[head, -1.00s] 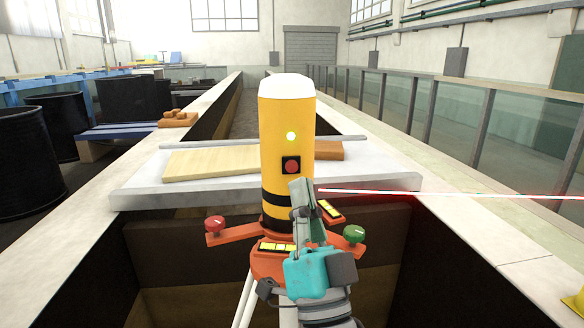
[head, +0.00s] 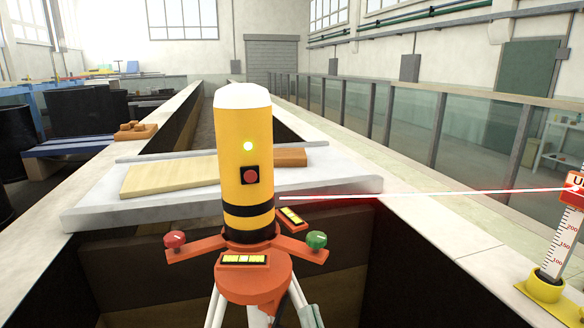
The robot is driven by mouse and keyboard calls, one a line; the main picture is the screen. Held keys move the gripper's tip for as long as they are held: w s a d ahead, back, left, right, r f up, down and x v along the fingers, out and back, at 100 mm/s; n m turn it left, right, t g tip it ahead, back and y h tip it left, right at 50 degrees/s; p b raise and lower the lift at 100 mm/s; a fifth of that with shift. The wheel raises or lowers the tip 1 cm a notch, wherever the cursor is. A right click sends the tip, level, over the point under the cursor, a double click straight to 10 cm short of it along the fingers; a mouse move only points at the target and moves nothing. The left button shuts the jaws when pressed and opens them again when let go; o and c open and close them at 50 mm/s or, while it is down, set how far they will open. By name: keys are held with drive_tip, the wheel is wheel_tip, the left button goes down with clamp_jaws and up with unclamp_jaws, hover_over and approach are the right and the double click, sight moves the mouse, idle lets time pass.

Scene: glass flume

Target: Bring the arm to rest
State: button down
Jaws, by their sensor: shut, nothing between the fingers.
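My gripper is not in view in the head view. A yellow laser level (head: 245,140) with a white cap stands upright on an orange base (head: 253,283) on a tripod. A red knob (head: 174,239) is on the left arm of the base and a green knob (head: 316,240) on the right. Two yellow-green vials (head: 243,259) sit on the base. A red-white beam (head: 430,194) runs right from the laser level.
A white slab (head: 90,210) spans the flume behind the laser level, with a wooden board (head: 165,178) on it. A graduated staff (head: 565,240) stands in a yellow foot (head: 544,287) on the right wall. Glass panels (head: 405,122) line the right side.

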drive_tip(key=s+d+f+n+g+h, duration=0.1)
drive_tip(key=s+d+f+g+h, duration=0.1)
drive_tip(key=s+d+f, duration=0.45)
drive_tip(key=s+d+f+g+h, duration=0.2)
drive_tip(key=s+d+f, duration=0.2)
drive_tip(key=s+f, duration=0.6)
drive_tip(key=s+d+f+g+h, duration=0.1)
drive_tip(key=s+f, duration=0.3)
drive_tip(key=s, duration=0.5)
drive_tip(key=s+d+f+g+h, duration=0.2)
drive_tip(key=s+d+f, duration=0.2)
drive_tip(key=s, duration=0.5)
drive_tip(key=shift+f+n+g, duration=0.3)
drive_tip(key=shift+g, duration=0.1)
